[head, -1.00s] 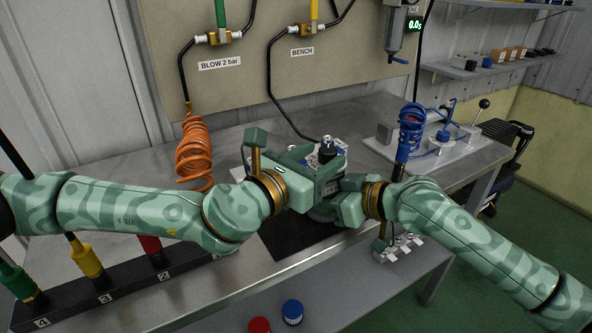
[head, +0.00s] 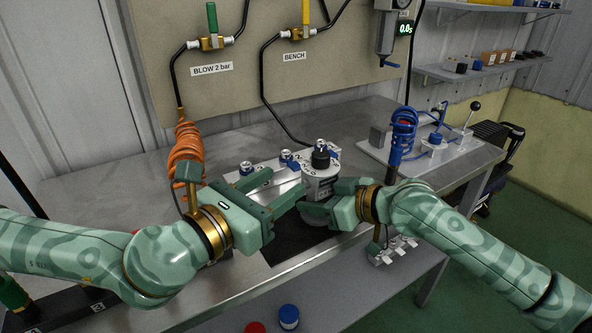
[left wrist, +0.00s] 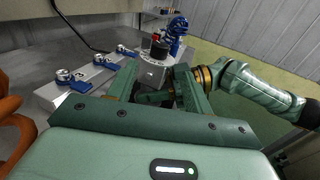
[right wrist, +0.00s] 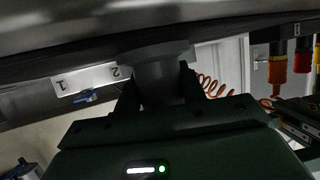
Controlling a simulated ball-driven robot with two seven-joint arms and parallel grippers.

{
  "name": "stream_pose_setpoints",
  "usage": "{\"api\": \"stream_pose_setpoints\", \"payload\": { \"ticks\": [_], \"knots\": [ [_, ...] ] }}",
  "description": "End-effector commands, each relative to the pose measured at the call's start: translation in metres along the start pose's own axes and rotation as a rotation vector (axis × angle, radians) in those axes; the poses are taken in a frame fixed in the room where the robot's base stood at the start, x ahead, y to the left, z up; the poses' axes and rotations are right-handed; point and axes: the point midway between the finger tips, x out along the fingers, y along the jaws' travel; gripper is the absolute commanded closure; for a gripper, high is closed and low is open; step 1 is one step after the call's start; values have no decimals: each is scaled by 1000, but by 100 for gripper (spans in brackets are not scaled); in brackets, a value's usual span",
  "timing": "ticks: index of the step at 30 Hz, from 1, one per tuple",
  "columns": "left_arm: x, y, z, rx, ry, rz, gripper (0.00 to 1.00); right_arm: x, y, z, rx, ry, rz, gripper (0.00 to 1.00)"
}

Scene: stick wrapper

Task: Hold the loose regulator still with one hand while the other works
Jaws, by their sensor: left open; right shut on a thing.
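The regulator (head: 322,182) is a grey block with a black knob on top, at the right end of a pale manifold (head: 262,185). My right gripper (head: 318,203) is shut on its lower round part, which shows as a dark cylinder (right wrist: 158,78) between the fingers in the right wrist view. My left gripper (head: 288,180) is open and empty, left of the regulator, its fingers pointing toward it. In the left wrist view the regulator (left wrist: 153,70) stands just beyond the open fingers. Whether the regulator touches the manifold is hidden.
Blue-handled valves (left wrist: 103,60) sit along the manifold. An orange coiled hose (head: 187,150) hangs behind my left wrist. A blue coil (head: 403,130) and fixture stand at the right. Blue and red caps (head: 289,316) are at the front. The bench's back middle is clear.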

Motion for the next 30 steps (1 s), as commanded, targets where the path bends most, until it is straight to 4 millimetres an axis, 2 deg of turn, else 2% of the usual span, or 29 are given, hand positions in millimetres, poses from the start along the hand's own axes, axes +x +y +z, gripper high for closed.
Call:
{"api": "stream_pose_setpoints", "payload": {
  "ticks": [5,8,15,21,30],
  "knots": [
    [10,0,0,1,-1,-2,49,0,0,-1,0,1,-1,97],
    [26,-1,1,2,-2,-2,49,0,0,-1,0,1,-1,97],
    [80,0,0,3,-1,-1,49,0,0,-1,0,1,-1,97],
    [111,0,0,2,-1,-1,49,0,0,-1,0,1,0,97],
    [120,0,0,0,-1,-1,49,0,0,0,0,1,0,97]
  ]
}}
